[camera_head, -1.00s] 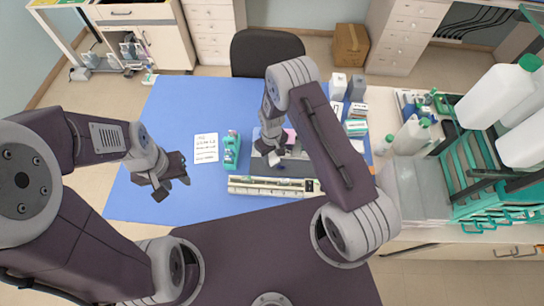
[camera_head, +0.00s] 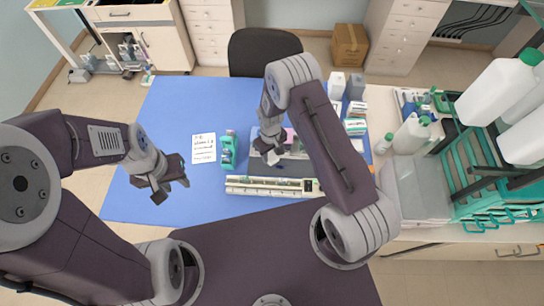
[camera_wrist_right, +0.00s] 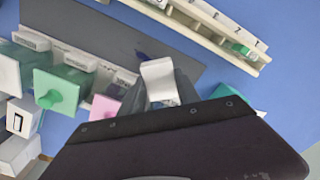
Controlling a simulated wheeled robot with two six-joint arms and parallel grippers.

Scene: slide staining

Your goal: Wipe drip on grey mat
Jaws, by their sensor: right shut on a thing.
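My right gripper (camera_head: 271,160) is shut on a small white wipe (camera_wrist_right: 158,72), which sticks out past the fingertips in the right wrist view. The grey mat (camera_wrist_right: 100,32) lies on the blue table under and beyond this gripper. A dark blue drip (camera_wrist_right: 143,56) shows on the mat, right beside the wipe's edge. I cannot tell whether the wipe touches the mat. In the head view my right arm hides part of the mat. My left gripper (camera_head: 171,189) is open and empty above the left part of the table.
A long cream rack (camera_head: 268,186) lies in front of the mat. A teal dispenser (camera_head: 228,150) and a written white card (camera_head: 204,148) lie to the left. Green and pink staining jars (camera_wrist_right: 62,90) stand along the mat. The left part of the table is clear.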

